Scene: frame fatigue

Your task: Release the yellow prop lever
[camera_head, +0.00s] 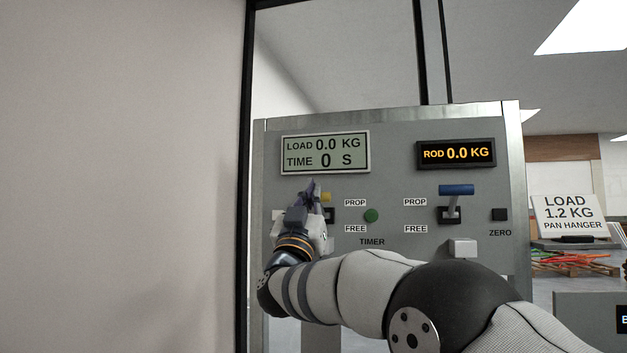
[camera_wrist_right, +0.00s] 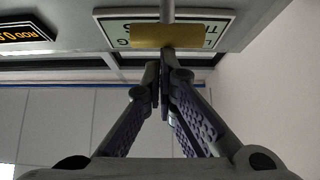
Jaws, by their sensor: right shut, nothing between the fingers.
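The yellow prop lever (camera_head: 326,197) is on the grey panel, left of the upper PROP label, with its handle mostly hidden behind my right gripper (camera_head: 313,185). In the right wrist view its yellow handle (camera_wrist_right: 150,36) lies across a grey stem, just beyond my fingertips (camera_wrist_right: 161,68). My right gripper is shut and empty, close to the handle; I cannot tell whether it touches it. My left gripper is not in view.
A blue-handled lever (camera_head: 456,190) stands raised to the right, by another PROP label. A green button (camera_head: 371,215) sits between the levers. The load display (camera_head: 325,152) reads 0.0 KG and TIME 0 S; the rod display (camera_head: 456,153) reads 0.0 KG. A dark post (camera_head: 247,180) runs along the left.

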